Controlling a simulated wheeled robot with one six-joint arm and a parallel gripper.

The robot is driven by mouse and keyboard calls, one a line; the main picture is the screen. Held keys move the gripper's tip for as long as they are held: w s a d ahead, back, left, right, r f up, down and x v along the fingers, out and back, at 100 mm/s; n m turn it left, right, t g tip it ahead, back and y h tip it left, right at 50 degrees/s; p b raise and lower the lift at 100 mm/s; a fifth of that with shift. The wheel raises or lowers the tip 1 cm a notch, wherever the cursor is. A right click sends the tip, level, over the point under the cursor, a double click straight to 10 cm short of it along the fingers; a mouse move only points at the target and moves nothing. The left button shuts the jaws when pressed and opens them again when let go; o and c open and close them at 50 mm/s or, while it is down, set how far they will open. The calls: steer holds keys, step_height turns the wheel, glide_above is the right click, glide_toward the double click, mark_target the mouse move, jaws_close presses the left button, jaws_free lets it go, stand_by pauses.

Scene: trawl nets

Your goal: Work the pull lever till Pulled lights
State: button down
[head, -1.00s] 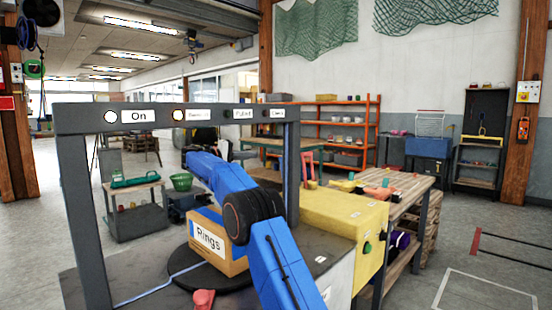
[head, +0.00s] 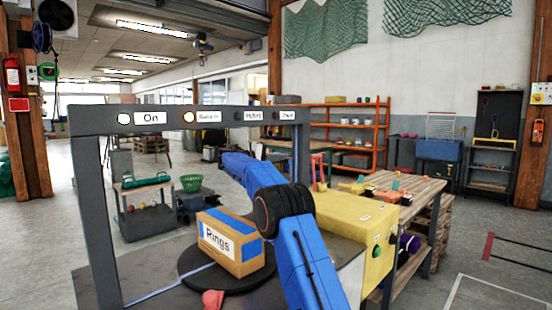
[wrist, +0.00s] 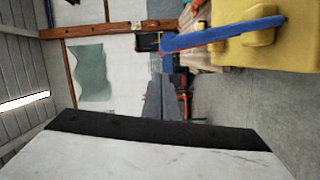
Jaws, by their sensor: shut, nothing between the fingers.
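A red upright handle (head: 318,172), which looks like the pull lever, stands at the back of the yellow housing (head: 345,218). The lamp (head: 238,115) by the Pulled label (head: 253,115) is dark. My blue arm reaches past the housing's left side; its far end is hidden in the head view. My gripper (wrist: 160,88) seems to be the grey tapered shape in the wrist view, shut and empty, apart from the yellow housing.
The "Rings" box (head: 231,242) sits on a dark round turntable (head: 200,283) left of my arm. The beam's right post (head: 303,155) stands close to my arm.

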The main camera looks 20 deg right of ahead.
steer(key=shift+s+d+f, duration=0.2)
steer(key=shift+s+d, duration=0.05)
steer(key=shift+s, duration=0.35)
steer(key=shift+s+d+f, duration=0.2)
steer(key=shift+s+d, duration=0.05)
steer(key=shift+s, duration=0.35)
steer(key=shift+s+r, duration=0.1)
steer(key=s+d+m+y, duration=0.1)
steer(key=s+d+m, duration=0.2)
steer(key=s, duration=0.7)
steer(key=shift+s+d+m, duration=0.15)
steer(key=shift+d+m, duration=0.25)
steer(key=shift+m, duration=0.2)
